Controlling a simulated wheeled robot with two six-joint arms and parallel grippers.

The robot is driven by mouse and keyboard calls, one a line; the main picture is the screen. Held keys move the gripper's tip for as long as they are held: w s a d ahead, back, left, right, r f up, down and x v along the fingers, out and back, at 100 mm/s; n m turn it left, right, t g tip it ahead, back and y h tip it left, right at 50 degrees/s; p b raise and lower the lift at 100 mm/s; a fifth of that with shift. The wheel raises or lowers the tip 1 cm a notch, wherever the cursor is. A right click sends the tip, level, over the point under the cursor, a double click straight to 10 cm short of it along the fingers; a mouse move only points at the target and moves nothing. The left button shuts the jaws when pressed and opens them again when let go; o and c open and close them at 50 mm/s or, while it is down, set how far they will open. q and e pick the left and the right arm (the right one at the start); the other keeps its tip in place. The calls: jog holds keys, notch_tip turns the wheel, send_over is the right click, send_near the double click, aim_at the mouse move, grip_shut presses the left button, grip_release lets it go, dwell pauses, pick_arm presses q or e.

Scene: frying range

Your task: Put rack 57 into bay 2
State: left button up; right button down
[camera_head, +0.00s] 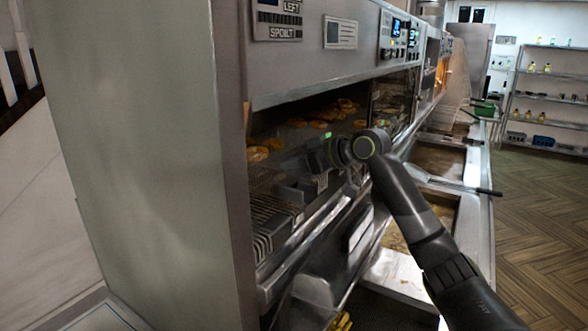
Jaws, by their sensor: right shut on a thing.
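My right arm comes in from the lower right. Its gripper (312,186) is at the open front of the frying cabinet's left compartment. It is shut on what looks like a dark rack part; the fingertips are small and partly hidden. A wire rack (262,228) with thin bars lies in the compartment's lower left, just left of the gripper. No rack number or bay number can be read, so I cannot tell which is rack 57 or bay 2. Golden ring-shaped food (318,122) lies on a dark shelf behind the gripper. My left gripper is not in view.
A plate reading "LEFT" and "SPOILT" (280,20) is above the compartment. The cabinet's steel side (150,150) fills the left. Fryer vats (440,165) run along the right, with a dark handle (488,192) sticking out. Shelves (548,95) stand beyond open wooden floor (535,225).

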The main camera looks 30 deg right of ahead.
aim_at(301, 175)
jog(key=shift+f+p, duration=0.3)
jog(key=shift+f, duration=0.8)
jog(key=shift+f, duration=0.65)
jog(key=c, duration=1.5)
grip_release()
